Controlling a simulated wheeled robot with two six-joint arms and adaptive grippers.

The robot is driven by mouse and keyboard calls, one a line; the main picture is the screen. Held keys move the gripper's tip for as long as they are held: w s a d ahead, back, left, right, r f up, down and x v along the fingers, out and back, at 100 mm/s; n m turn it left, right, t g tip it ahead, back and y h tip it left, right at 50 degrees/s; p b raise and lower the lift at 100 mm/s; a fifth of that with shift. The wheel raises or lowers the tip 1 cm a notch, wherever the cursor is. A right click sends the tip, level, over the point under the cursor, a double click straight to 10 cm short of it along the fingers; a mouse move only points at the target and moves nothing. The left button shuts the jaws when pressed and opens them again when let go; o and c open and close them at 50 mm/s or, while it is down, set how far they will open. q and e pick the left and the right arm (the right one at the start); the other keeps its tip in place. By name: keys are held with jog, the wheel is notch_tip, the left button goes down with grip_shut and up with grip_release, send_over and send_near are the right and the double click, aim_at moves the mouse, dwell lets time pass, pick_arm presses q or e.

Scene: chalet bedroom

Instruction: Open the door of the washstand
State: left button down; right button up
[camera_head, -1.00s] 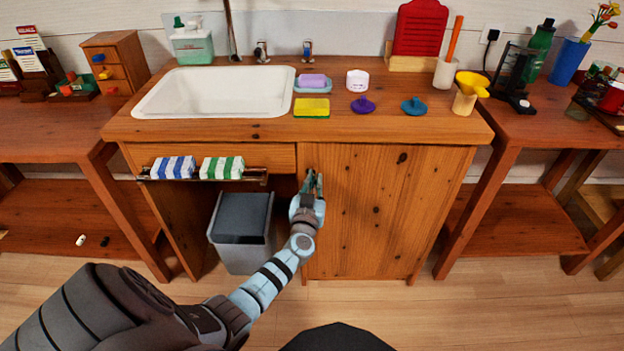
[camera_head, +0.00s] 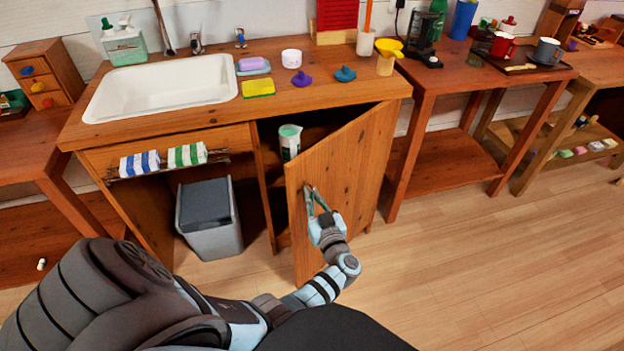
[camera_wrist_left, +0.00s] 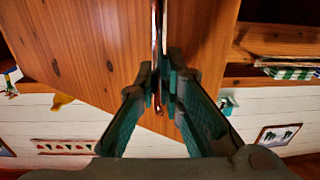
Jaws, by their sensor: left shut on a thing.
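The wooden washstand (camera_head: 230,105) has a white basin in its top. Its door (camera_head: 345,165), hinged at the right, stands partly open and swung out toward me. My left gripper (camera_head: 317,200) is at the free edge side of the door, shut on the door handle. In the left wrist view the fingers (camera_wrist_left: 161,92) close around a thin, upright metal handle (camera_wrist_left: 157,40) on the door (camera_wrist_left: 95,50). Inside the opened compartment a white container with a green top (camera_head: 290,142) shows; the rest is dark. My right gripper is not in view.
A grey bin (camera_head: 208,218) stands in the open bay left of the door. Striped towels (camera_head: 188,155) hang on a rail above it. A side table (camera_head: 450,150) stands to the right. The wooden floor (camera_head: 470,265) at the right is clear.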

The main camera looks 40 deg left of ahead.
pick_arm(q)
jog(key=shift+d, duration=0.3)
jog(key=c, duration=2)
grip_release()
jog(key=shift+o, duration=0.2)
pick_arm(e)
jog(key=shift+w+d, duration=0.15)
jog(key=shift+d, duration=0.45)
